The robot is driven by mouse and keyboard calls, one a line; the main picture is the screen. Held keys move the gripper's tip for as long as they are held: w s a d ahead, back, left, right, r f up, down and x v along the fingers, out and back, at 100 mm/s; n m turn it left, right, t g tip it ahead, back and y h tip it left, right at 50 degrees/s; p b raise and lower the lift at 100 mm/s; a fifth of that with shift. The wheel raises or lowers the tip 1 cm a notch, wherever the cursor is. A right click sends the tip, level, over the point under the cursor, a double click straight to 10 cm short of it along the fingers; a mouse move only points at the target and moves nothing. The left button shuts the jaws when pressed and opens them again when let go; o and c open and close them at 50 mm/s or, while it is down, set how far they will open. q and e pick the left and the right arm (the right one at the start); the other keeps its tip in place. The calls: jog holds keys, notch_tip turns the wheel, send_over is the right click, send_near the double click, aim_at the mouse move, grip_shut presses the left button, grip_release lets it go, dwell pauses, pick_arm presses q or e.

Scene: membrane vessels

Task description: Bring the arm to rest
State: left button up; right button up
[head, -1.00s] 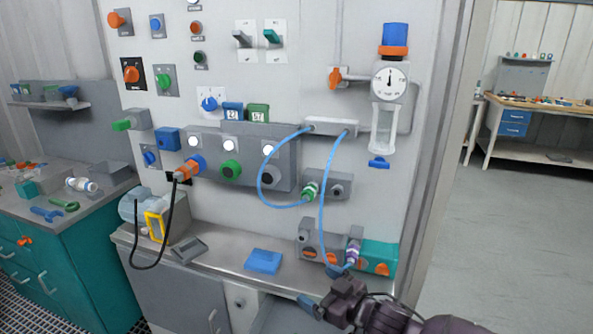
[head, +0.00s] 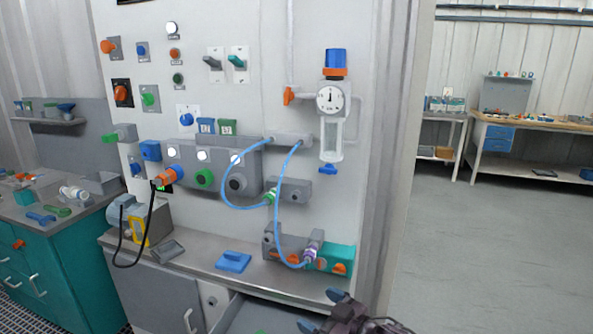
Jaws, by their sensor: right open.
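My right gripper (head: 322,311) shows at the bottom edge, right of the middle, in front of the grey panel's shelf (head: 205,262). Its fingers are apart and nothing shows between them. It is clear of the teal and grey block (head: 336,257) on the shelf. A blue hose (head: 278,225) runs from the upper grey manifold (head: 290,140) down to a purple-and-white connector (head: 311,252) at that block. A second blue hose (head: 226,195) loops to a green connector (head: 270,196). My left gripper is not in view.
A blue block (head: 233,261) lies on the shelf. An open drawer (head: 262,316) juts out below it, close to my gripper. A gauge unit (head: 331,99) hangs on the panel. A teal cabinet (head: 75,260) stands left. The floor (head: 490,255) at right is clear.

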jog(key=s+d+f+m+t+h+b, duration=0.3)
jog(key=s+d+f+m+h+b, duration=0.35)
jog(key=s+d+f, duration=0.8)
jog(key=s+d+f+m+g+h, duration=0.1)
jog(key=s+d+f+h, duration=0.1)
jog(key=s, duration=0.4)
jog(key=s+d+f+m+g+h, duration=0.2)
jog(key=s+d+f+h, duration=0.1)
jog(key=s+d+f, duration=0.2)
jog(key=shift+s+f, duration=0.65)
jog(key=shift+s, duration=0.05)
jog(key=shift+m, duration=0.25)
